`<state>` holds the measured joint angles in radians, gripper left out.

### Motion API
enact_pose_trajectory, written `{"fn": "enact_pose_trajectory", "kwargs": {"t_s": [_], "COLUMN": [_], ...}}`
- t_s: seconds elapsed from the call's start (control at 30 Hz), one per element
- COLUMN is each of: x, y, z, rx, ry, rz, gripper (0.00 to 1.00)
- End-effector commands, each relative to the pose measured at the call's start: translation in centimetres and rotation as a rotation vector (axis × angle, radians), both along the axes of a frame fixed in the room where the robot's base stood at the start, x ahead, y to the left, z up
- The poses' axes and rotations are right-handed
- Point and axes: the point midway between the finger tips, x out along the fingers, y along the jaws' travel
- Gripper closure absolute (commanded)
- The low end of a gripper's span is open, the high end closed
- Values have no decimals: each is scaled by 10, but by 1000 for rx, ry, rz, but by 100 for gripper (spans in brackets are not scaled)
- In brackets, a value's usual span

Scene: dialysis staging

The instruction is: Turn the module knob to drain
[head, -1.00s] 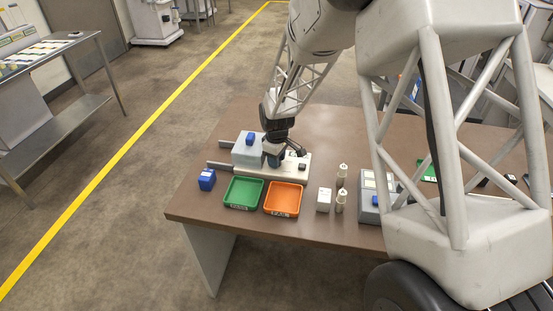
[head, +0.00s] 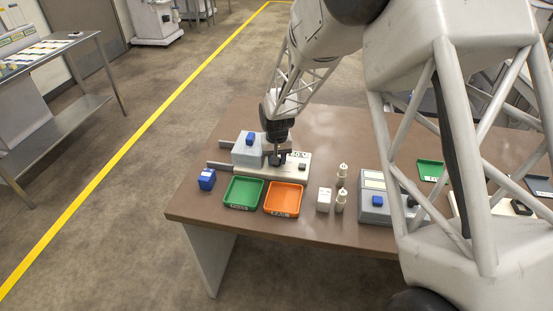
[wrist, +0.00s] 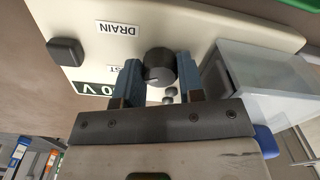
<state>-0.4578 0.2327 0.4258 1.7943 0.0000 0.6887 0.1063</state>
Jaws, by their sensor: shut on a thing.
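The module (head: 296,171) is a pale panel on the table's left part, with printed labels; its panel (wrist: 200,22) fills much of the wrist view. Its round black knob (wrist: 160,66) has a white mark on its face, towards the lower left in that view. A DRAIN label (wrist: 117,28) appears upside down up and left of the knob. A second label, ending in "ST" (wrist: 124,70), is partly hidden by a finger. My gripper (head: 277,160) points down at the panel. In the wrist view its two blue fingers (wrist: 160,62) are shut on the knob, one each side.
A clear grey box (head: 246,155) with a blue top piece adjoins the panel. A green tray (head: 243,206), an orange tray (head: 283,212) and a blue block (head: 207,179) stand in front. A white box (head: 324,200), small bottles (head: 341,200) and a grey device (head: 375,215) stand right.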

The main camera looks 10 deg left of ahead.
Motion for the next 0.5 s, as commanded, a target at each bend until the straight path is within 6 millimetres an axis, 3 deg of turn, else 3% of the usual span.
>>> {"fn": "enact_pose_trajectory", "kwargs": {"t_s": [0.5], "x": [1], "y": [0], "z": [1], "rx": [1], "ry": [-1], "rz": [-489], "gripper": [88]}}
